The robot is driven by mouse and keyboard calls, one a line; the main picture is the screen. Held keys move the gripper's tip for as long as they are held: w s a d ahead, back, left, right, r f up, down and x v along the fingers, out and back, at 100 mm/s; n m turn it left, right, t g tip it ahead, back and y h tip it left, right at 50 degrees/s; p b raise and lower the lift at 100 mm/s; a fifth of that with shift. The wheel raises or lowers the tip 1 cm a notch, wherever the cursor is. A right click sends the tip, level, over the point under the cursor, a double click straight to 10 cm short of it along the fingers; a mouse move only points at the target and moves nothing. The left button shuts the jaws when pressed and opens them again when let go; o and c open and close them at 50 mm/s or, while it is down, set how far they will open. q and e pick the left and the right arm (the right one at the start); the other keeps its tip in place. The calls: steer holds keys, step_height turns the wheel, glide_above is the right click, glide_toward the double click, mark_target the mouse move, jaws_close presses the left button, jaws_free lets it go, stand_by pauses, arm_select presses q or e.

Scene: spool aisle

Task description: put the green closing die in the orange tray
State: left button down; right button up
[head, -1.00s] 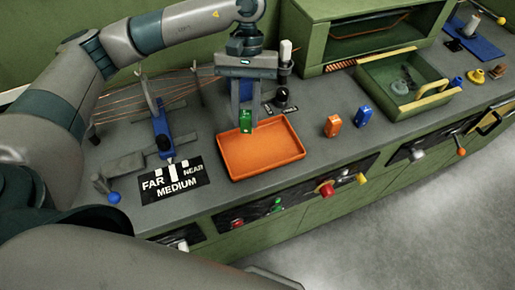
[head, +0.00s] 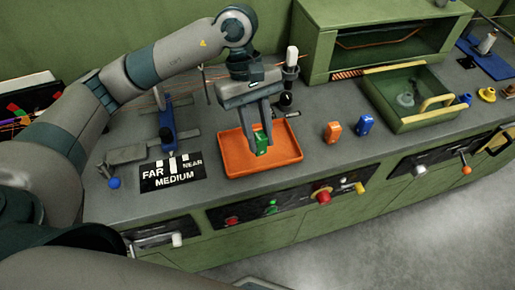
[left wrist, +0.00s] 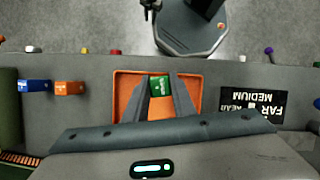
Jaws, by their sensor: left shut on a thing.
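The green closing die (head: 261,144) is between the fingers of my left gripper (head: 258,140), which is shut on it. The die is over the inside of the orange tray (head: 235,163), low down; I cannot tell whether it touches the tray floor. In the left wrist view the die (left wrist: 160,86) sits between the fingertips (left wrist: 160,88), with the tray (left wrist: 127,84) behind it. My right gripper is not in view.
An orange die (head: 333,132) and a blue die (head: 364,124) stand on the bench right of the tray. A FAR/NEAR/MEDIUM label (head: 171,173) lies to the left. A green open box (head: 407,100) stands at the right. Knobs line the bench front.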

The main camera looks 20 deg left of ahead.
arm_select(q)
steer(key=d+r+n+t, duration=0.5)
steer(key=d+n, duration=0.4)
steer(key=n, duration=0.6)
steer(key=shift+s+r+n+t, duration=0.3)
steer(key=shift+n+t, duration=0.1)
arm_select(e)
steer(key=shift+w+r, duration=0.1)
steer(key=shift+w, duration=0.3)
